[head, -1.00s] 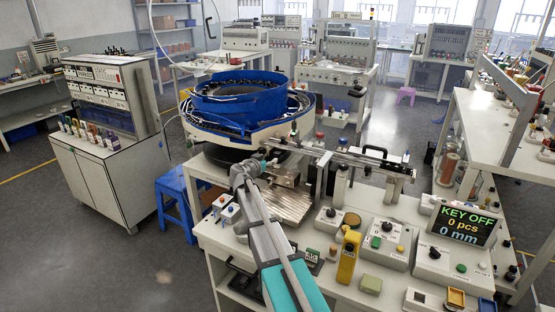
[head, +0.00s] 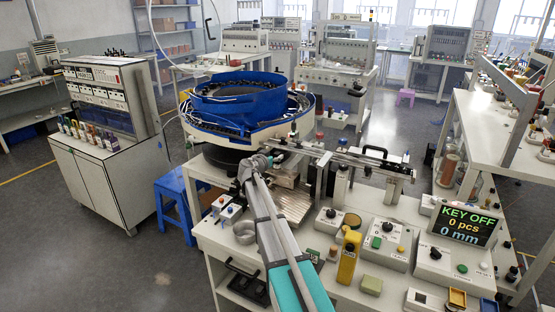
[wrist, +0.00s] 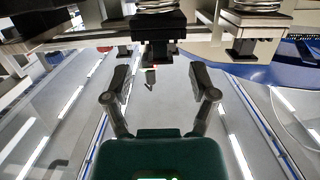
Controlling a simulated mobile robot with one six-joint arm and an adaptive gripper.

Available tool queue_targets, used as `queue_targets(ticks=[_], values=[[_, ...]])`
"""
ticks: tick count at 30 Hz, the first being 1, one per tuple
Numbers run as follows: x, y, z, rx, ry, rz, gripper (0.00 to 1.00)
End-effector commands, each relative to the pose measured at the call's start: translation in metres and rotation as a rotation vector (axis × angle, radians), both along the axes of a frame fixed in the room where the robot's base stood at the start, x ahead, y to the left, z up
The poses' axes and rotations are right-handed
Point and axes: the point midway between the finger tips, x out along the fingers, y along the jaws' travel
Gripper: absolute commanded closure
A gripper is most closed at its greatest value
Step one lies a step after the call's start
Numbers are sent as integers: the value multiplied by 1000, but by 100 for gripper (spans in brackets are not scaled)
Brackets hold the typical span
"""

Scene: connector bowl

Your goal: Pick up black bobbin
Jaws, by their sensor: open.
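I cannot pick out the black bobbin with certainty in either view. Several small dark parts on the benches are too small to name. In the head view, my gripper (head: 272,157) is at the far end of my arm, over the front bench and just in front of the blue bowl feeder. In the wrist view, my gripper (wrist: 162,88) shows two dark fingers spread wide apart. Nothing is held between them. A small dark object with a red part appears between the fingers, beyond them; I cannot tell what it is.
The blue bowl feeder (head: 240,95) stands behind my gripper. A metal rail (head: 350,160) runs to the right of it. A metal dish (head: 245,233) sits left of my arm.

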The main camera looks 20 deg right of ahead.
Motion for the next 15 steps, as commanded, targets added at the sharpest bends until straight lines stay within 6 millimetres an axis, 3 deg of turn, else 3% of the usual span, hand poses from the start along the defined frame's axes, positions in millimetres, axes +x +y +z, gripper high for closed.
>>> queue_targets(ticks=[6, 15], values=[[18, -19, -5, 0, 0, 0, 26], [21, -25, -6, 0, 0, 1, 26]])
